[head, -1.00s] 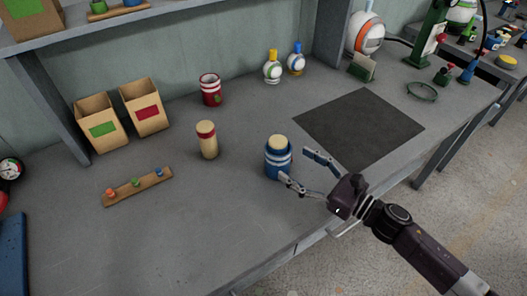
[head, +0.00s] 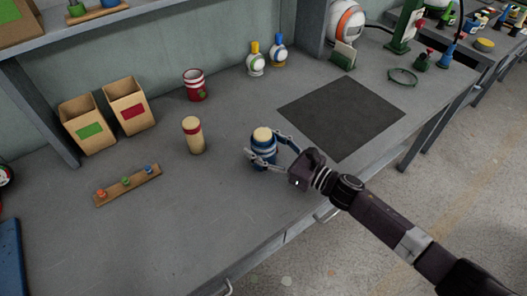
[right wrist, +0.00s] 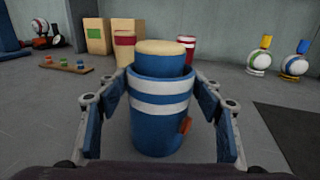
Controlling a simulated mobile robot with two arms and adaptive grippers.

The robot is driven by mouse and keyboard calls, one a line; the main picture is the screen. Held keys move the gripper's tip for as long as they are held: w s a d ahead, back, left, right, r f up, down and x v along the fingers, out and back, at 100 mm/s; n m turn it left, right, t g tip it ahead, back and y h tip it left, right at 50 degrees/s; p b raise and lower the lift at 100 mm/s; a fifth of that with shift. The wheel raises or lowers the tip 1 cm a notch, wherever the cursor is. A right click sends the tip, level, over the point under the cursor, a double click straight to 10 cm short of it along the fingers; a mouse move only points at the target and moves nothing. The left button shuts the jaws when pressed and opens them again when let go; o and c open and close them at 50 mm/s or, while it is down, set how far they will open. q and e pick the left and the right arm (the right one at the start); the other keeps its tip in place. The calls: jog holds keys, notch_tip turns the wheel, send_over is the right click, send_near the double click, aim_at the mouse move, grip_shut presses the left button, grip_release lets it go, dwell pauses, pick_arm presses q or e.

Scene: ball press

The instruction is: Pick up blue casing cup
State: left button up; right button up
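The blue casing cup (head: 264,155) with white stripes stands upright on the bench; a blue piece with a tan top sits inside its mouth. In the right wrist view the cup (right wrist: 160,115) fills the middle, with a small orange-brown mark low on its right side. My right gripper (head: 268,152) is open, with one finger on each side of the cup. In the right wrist view its blue finger pads flank the cup closely; I see no clear grip on it. My left gripper is not in view.
A tan cylinder with a red band (head: 193,136) stands left of the cup, and a red striped cup (head: 195,85) behind. Two cardboard boxes (head: 88,124) (head: 129,105) and a wooden peg strip (head: 128,185) lie farther left. A dark mat (head: 341,118) is at right.

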jog(key=c, duration=0.8)
jog(key=shift+c, duration=0.5)
jog(key=shift+r, duration=0.15)
